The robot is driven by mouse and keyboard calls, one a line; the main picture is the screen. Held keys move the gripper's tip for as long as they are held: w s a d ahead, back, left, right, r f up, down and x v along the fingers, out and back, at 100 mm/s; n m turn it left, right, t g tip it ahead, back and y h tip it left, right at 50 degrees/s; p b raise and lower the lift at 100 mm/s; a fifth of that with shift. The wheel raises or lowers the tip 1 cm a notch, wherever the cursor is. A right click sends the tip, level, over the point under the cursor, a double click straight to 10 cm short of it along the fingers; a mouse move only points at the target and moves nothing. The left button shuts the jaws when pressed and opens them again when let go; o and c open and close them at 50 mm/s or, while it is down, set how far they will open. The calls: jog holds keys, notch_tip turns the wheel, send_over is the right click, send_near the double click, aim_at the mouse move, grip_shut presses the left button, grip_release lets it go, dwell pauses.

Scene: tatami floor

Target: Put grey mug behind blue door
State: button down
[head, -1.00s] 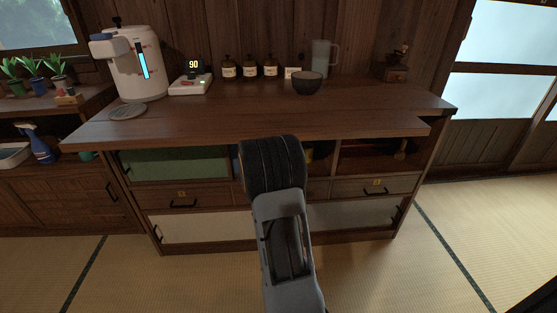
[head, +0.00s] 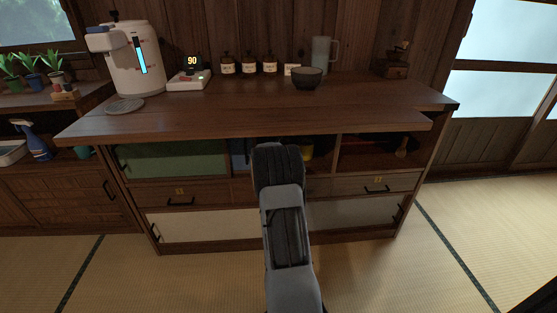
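I see no grey mug that I can make out in the head view. A narrow strip of a blue panel (head: 238,153), likely the blue door, shows under the counter just left of my arm. My arm covers the rest of it, so I cannot tell how far it is open. My arm reaches forward to the middle of the cabinet front. My gripper is hidden beyond the arm's dark link, and anything it may hold is hidden too.
A green panel (head: 175,160) covers the left compartment. An open compartment (head: 365,158) lies on the right, with drawers below. The counter (head: 230,118) holds a dispenser (head: 135,65), a scale (head: 188,81), several bottles, a dark bowl (head: 307,79) and a pitcher (head: 322,53).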

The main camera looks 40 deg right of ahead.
jog(key=shift+f, duration=0.15)
jog(key=shift+f, duration=0.2)
jog(key=c, duration=1.1)
grip_release()
jog(key=shift+r, duration=0.15)
